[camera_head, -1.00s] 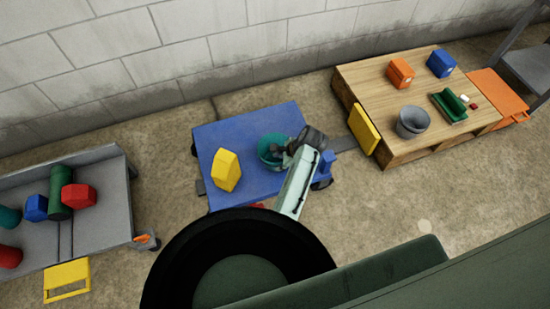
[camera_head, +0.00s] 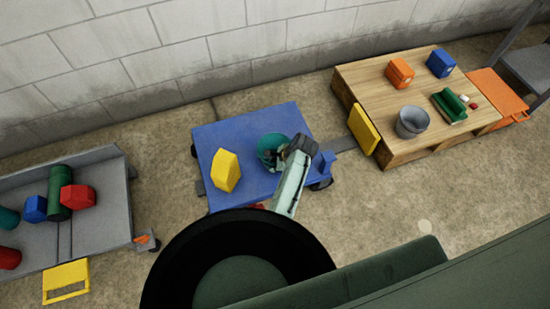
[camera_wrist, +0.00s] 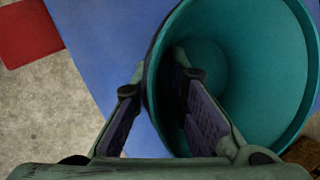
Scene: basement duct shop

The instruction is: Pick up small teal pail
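The small teal pail (camera_head: 267,142) stands on the blue platform cart (camera_head: 230,134), to the right of a yellow block. In the wrist view the pail (camera_wrist: 265,55) fills the upper right, with its mouth facing the camera. My gripper (camera_wrist: 157,75) is open across the pail's near-left wall. One finger is inside the mouth and the other is outside, with gaps visible beside the wall. In the head view my gripper (camera_head: 276,157) is over the pail and partly hides its right side.
The yellow block (camera_head: 226,170) is close to the pail on the cart. A wooden platform (camera_head: 375,85) at right holds a grey pail (camera_head: 411,122) and several blocks. A grey cart (camera_head: 108,190) with several coloured objects is at left. A block wall (camera_head: 180,50) runs behind.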

